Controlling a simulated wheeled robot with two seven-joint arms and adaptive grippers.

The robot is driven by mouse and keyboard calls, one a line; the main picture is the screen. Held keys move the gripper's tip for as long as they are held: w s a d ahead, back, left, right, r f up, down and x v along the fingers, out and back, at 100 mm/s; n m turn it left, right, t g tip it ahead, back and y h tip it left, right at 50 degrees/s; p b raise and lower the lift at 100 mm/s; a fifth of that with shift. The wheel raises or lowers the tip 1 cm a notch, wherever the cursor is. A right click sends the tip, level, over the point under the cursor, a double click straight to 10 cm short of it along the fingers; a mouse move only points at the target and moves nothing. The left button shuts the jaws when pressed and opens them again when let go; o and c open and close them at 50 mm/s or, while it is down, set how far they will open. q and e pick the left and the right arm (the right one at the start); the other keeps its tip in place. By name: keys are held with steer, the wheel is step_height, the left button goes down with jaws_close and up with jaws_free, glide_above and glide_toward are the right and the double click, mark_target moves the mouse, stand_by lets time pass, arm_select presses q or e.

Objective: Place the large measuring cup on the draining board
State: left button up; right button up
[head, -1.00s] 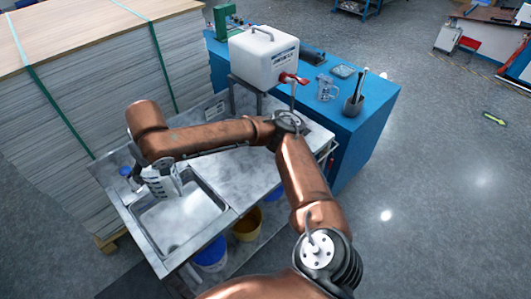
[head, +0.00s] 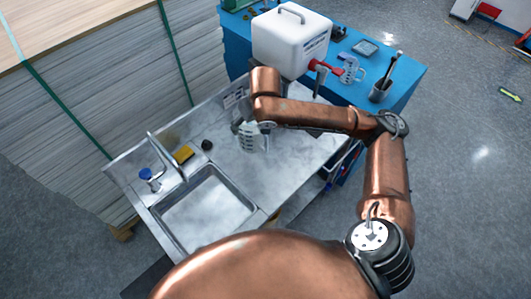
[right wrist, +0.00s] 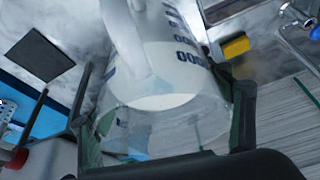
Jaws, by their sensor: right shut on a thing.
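My right gripper (head: 256,128) is shut on the large measuring cup (head: 248,139), a clear cup with blue markings. The cup is over the draining board (head: 295,160), the flat metal surface to the right of the sink. Whether its base touches the board I cannot tell. In the right wrist view the cup (right wrist: 165,80) sits between the two dark fingers (right wrist: 165,112), with its printed scale showing. My left gripper is not in view.
The sink basin (head: 205,210) lies left of the cup. A yellow sponge (head: 183,154), dark stopper (head: 207,145) and tap (head: 160,150) stand behind it. A white canister (head: 290,42), another measuring cup (head: 352,70) and a utensil pot (head: 380,92) stand on the blue bench.

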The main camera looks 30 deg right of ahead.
mark_target(261, 136)
steer(key=shift+n, duration=0.7)
steer(key=s+f+p, duration=0.1)
steer(key=s+d+f+p, duration=0.1)
steer(key=s, duration=0.1)
steer(key=s+d+f+p, duration=0.1)
steer(key=shift+s+d+f+p, duration=0.1)
steer(key=shift+s+f+p, duration=0.05)
steer(key=shift+f+p, duration=0.15)
arm_select(q)
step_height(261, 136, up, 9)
steer(key=p, duration=0.4)
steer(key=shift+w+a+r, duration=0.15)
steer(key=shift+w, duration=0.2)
arm_select(e)
steer(key=w+d+f, duration=0.3)
steer(key=w+f, duration=0.1)
steer(key=f, duration=0.4)
steer(key=w+d+f+n, duration=0.1)
steer(key=w+d+f, duration=0.2)
steer(key=w+f, duration=0.2)
steer(key=shift+w+d+f+y, duration=0.15)
steer(key=shift+d+f+y, duration=0.25)
steer(key=shift+f, duration=0.95)
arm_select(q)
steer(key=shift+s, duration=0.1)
arm_select(e)
steer(key=o, duration=2.1)
steer(key=shift+f, duration=0.2)
steer(key=shift+c, duration=0.2)
